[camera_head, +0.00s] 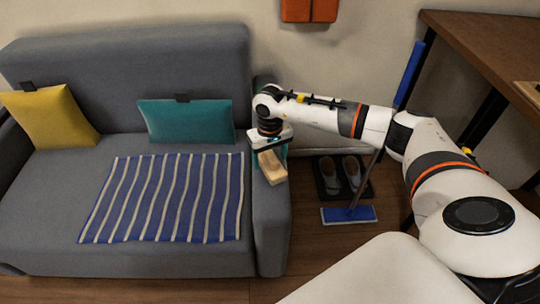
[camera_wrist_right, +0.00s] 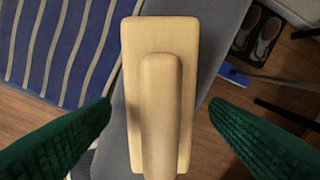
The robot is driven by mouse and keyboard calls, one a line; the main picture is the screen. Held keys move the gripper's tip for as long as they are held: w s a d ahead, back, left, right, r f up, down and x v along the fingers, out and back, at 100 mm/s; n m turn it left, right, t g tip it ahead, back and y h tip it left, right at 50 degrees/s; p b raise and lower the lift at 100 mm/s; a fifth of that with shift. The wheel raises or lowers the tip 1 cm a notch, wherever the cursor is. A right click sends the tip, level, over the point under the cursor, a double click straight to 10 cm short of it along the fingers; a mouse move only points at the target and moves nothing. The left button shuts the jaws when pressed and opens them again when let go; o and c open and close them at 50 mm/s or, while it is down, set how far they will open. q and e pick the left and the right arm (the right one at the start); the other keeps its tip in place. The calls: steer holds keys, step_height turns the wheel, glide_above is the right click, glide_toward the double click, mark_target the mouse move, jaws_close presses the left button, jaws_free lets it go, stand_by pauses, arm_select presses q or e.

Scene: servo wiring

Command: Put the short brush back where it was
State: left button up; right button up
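The short brush (camera_head: 272,167), with a pale wooden body, is at the sofa's right armrest in the head view. In the right wrist view the brush (camera_wrist_right: 135,50) shows a flat rectangular block with a rounded handle running toward the camera. My right gripper (camera_head: 268,146) is right at the brush, above the armrest. Its green fingers (camera_wrist_right: 160,108) are wide apart, one on each side of the handle, with a visible gap on both sides. The bristles are hidden. My left gripper is not in view.
The grey sofa (camera_head: 180,262) holds a striped blanket (camera_head: 165,200), a yellow cushion (camera_head: 52,115) and a teal cushion (camera_head: 186,120). Right of the armrest (camera_head: 272,220), a blue long-handled broom (camera_head: 348,214) leans by a tray of shoes (camera_head: 342,175). A wooden table (camera_head: 490,45) stands at right.

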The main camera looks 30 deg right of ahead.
mark_target(269, 154)
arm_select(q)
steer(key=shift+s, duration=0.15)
arm_select(e)
steer(key=shift+r, duration=0.1)
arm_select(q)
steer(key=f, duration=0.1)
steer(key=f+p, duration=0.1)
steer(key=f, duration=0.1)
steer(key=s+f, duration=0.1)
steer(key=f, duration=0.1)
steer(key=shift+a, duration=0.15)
arm_select(e)
step_height(269, 154, up, 12)
steer(key=shift+a, duration=0.1)
